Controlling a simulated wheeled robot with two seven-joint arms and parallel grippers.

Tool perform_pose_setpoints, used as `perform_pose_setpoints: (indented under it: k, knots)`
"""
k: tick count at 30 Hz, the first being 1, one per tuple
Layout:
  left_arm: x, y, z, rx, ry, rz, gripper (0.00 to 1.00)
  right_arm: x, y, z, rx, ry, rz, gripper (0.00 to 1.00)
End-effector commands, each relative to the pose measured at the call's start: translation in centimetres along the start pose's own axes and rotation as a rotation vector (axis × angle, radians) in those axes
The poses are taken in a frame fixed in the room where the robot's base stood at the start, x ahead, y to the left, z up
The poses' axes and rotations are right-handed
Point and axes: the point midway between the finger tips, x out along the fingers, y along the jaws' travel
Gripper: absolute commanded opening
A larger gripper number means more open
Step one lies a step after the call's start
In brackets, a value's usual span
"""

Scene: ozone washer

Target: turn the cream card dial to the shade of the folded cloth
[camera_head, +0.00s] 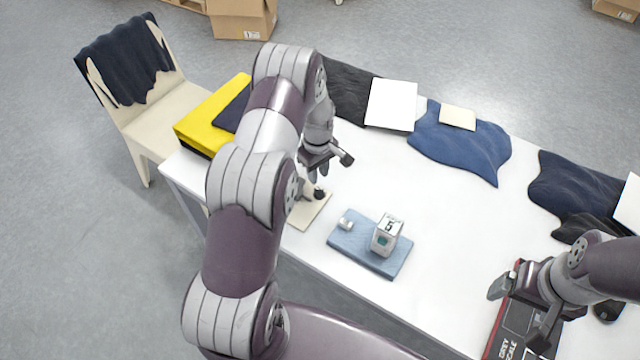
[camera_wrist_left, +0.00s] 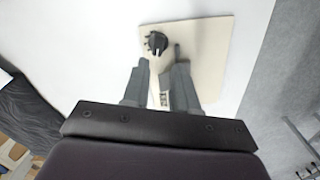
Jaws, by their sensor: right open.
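The cream card (camera_head: 308,213) lies near the table's front left edge. Its black dial knob (camera_head: 319,194) also shows in the left wrist view (camera_wrist_left: 157,43), with small print lower on the card. A folded dark navy cloth (camera_head: 232,108) lies on a yellow block, partly hidden by my arm. My right gripper (camera_head: 522,311) is open and empty at the lower right. The dial's setting is too small to read.
Black cloth (camera_head: 346,92), blue cloth (camera_head: 455,142) and navy cloth (camera_head: 570,185) lie along the back. A dark box (camera_head: 508,338) lies under my right gripper. The middle table is clear.

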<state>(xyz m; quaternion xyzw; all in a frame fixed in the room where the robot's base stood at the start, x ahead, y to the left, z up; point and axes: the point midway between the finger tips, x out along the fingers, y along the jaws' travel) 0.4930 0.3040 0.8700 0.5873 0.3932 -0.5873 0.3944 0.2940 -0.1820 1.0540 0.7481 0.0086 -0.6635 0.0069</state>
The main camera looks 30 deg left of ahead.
Motion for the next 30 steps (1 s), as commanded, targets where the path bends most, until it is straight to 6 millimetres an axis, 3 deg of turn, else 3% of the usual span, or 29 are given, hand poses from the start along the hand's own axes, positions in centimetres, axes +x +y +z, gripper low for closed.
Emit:
perform_pose_setpoints:
  k: [4, 10, 21, 22, 24, 30]
  knots:
    - [3.6, 0.0, 0.1, 0.001, -0.002, -0.002, 0.28, -0.9, 0.0, -0.1, 0.0, 0.0, 0.0, 0.9]
    - [6.4, 0.0, 0.0, 0.002, 0.0, 0.0, 0.28, -1.2, 0.0, -0.2, 0.0, 0.0, 0.0, 0.9]
    - [7.2, 0.1, 0.0, 0.003, 0.001, 0.001, 0.28, -1.2, 0.0, -0.2, 0.0, 0.0, 0.0, 0.9]
    - [7.2, 0.1, 0.0, 0.003, 0.001, 0.001, 0.24, -1.2, 0.0, -0.2, 0.0, 0.0, 0.0, 0.9]
    - [7.2, 0.0, 0.0, 0.003, 0.001, 0.001, 0.02, -1.2, 0.0, -0.2, 0.0, 0.0, 0.0, 0.9]
    - [7.2, 0.1, 0.0, 0.004, 0.001, 0.001, 0.0, -1.2, 0.0, -0.2, 0.0, 0.0, 0.0, 0.9]
